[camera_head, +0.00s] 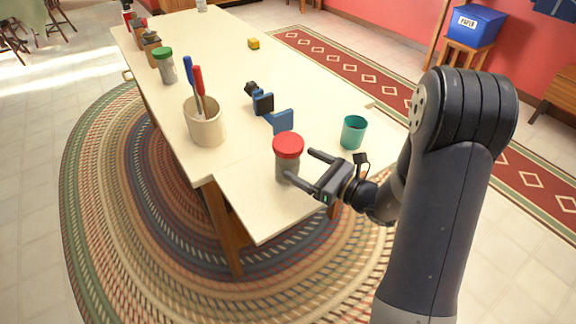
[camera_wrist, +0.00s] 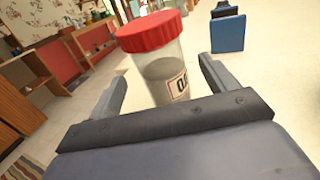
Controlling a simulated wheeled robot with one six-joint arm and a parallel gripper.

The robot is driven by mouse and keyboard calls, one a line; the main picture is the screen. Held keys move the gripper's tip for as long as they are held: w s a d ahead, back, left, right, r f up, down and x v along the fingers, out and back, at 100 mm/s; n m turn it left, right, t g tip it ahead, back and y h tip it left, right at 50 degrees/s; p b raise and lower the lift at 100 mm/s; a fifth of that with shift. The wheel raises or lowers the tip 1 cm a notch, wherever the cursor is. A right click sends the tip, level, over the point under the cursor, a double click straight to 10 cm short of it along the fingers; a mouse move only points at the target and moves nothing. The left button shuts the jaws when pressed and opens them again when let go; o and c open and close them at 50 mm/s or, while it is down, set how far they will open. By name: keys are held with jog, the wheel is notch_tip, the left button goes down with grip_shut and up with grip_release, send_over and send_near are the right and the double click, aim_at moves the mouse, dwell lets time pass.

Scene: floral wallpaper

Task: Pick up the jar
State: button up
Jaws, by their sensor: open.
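A clear jar with a red lid and greyish contents (camera_head: 287,165) stands upright on the near end of the cream table (camera_head: 255,215). In the wrist view the jar (camera_wrist: 160,75) stands between and just beyond my open fingers, with part of a label showing. My gripper (camera_head: 303,165) is open at the right of the jar, its two fingers reaching toward either side of it. It holds nothing. The jar's base is partly hidden behind the gripper in the wrist view. A second jar with a green lid (camera_head: 165,68) stands farther back on the left.
A teal cup (camera_head: 353,133) stands close behind my gripper. A beige crock (camera_head: 205,122) with red- and blue-handled utensils is at the left edge. Blue and black items (camera_head: 278,120) lie behind the jar. The table's middle back is mostly clear, with a small yellow block (camera_head: 254,44).

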jog(key=x, duration=0.7)
jog(key=shift+w+a, duration=0.15)
jog(key=shift+a, duration=0.1)
jog(key=c, duration=1.1)
jog(key=shift+c, duration=0.2)
